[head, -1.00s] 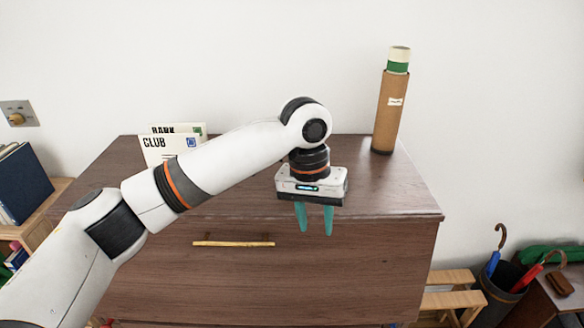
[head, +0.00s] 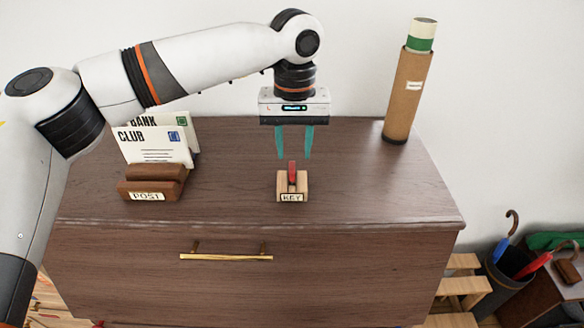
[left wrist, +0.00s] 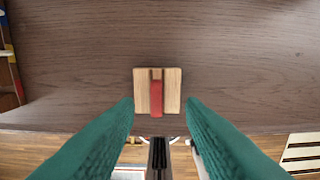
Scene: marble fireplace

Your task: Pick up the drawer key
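The drawer key (head: 292,173) shows as a red piece standing upright in a small light wooden holder (head: 282,187) labelled KEY, on top of the dresser. In the left wrist view the red key (left wrist: 156,98) sits in the slot of the wooden block (left wrist: 173,80). My left gripper (head: 293,156) points down above and just behind the key in the head view. Its teal fingers are apart with nothing between them. In the left wrist view the fingertips (left wrist: 160,104) lie to either side of the key. My right gripper is not in view.
The dark wooden dresser top (head: 350,195) is clear around the holder. A POST letter rack (head: 150,184) with envelopes stands at left. A tall cardboard tube (head: 406,95) stands at back right. A gold handle (head: 226,257) is on the closed drawer front.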

